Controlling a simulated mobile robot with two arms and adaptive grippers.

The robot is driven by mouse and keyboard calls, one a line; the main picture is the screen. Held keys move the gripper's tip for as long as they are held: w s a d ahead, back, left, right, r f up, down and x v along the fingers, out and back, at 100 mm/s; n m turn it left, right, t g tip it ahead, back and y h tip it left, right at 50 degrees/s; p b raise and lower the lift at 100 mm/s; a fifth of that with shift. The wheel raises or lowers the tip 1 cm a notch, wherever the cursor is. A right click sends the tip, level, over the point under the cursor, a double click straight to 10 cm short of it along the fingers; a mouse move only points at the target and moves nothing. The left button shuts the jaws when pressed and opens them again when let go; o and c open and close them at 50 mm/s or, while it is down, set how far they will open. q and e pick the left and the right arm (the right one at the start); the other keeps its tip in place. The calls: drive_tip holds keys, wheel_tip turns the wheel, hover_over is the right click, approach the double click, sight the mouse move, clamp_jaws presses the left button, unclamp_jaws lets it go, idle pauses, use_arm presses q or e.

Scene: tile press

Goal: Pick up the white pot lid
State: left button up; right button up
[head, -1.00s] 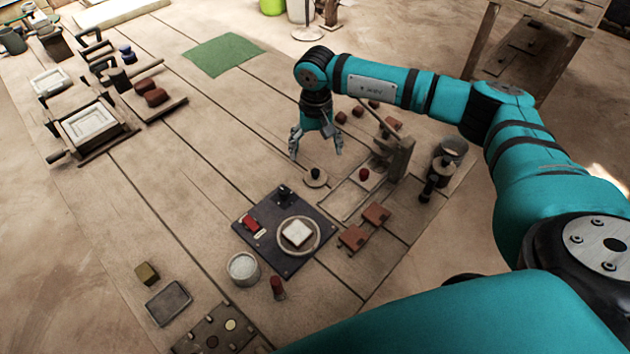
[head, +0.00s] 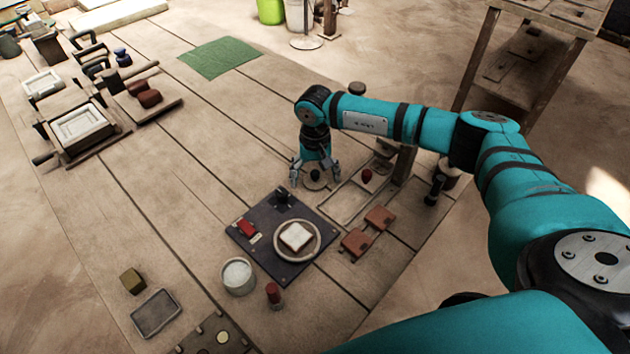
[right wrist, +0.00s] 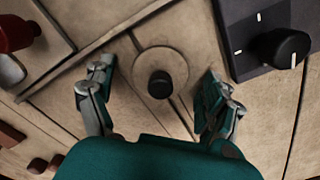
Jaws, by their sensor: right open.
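The pot lid, a flat pale round disc with a black knob, lies on the plank table below my right gripper (head: 315,181). In the head view the lid (head: 313,187) shows partly between the fingers. In the right wrist view the lid (right wrist: 160,57) is near the centre, its knob upright between the two fingers. The right gripper (right wrist: 157,68) is open and empty, with one finger on each side of the lid. I cannot tell whether the fingertips touch the table. My left gripper is not in view.
A dark panel (head: 240,232) with a black dial and a round plate (head: 279,247) bearing a white square stands just in front. A red-knobbed thing (head: 367,175) and terracotta tiles (head: 380,217) lie to the right. A green mat (head: 220,57) lies behind; open planks lie left.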

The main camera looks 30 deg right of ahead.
drive_tip(key=shift+c, duration=0.2)
drive_tip(key=shift+r, duration=0.1)
drive_tip(key=c, duration=1)
